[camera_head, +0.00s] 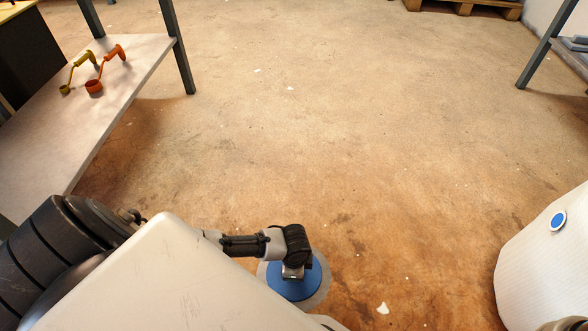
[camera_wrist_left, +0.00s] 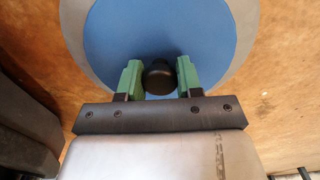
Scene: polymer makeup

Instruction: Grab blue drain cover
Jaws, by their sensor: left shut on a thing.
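The blue drain cover (camera_head: 297,286) is a round blue disc with a grey rim, low in the middle of the head view. It fills the top of the left wrist view (camera_wrist_left: 160,35), where a black knob (camera_wrist_left: 159,77) stands at its centre. My left gripper (camera_head: 293,271) is over the cover, its green fingers (camera_wrist_left: 159,78) on either side of the knob and shut on it. I cannot tell whether the cover rests on the floor or hangs just above it. My right gripper is not in view.
A pale table (camera_head: 130,70) at the left holds a yellow tool (camera_head: 76,70) and an orange tool (camera_head: 104,72). A white rounded object with a blue disc (camera_head: 557,221) stands at the right. A shelf leg (camera_head: 538,62) and a pallet (camera_head: 465,7) are farther back. The middle floor is clear.

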